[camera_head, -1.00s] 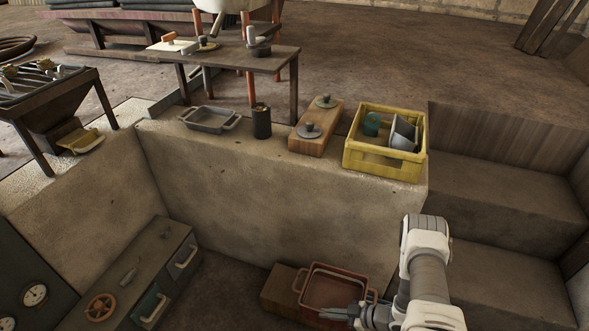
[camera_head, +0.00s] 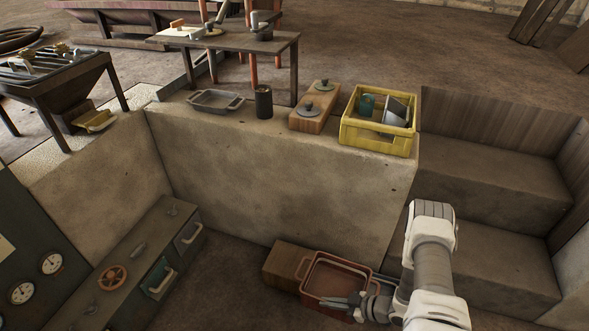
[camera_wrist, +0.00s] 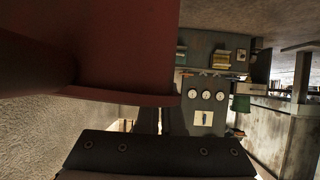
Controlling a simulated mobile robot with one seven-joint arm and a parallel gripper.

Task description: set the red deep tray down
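The red deep tray (camera_head: 342,276) is low in front of the concrete ledge, at the right end of a wooden block, in the head view. It looks about level and overlaps part of the block; I cannot tell whether it rests on anything. My gripper (camera_head: 352,302) is at its near side and appears shut on its near rim or handle; the exact grip is hidden. In the wrist view the tray (camera_wrist: 120,45) fills the upper left, very close, its edge in front of my fingertips.
The wooden block (camera_head: 285,265) stands on the floor by the ledge (camera_head: 270,180). A yellow crate (camera_head: 378,143), a wooden block with weights (camera_head: 308,120), a dark can (camera_head: 263,102) and a grey tray (camera_head: 214,103) stand on the ledge. Steps (camera_head: 490,250) rise right; a control cabinet (camera_head: 130,260) stands left.

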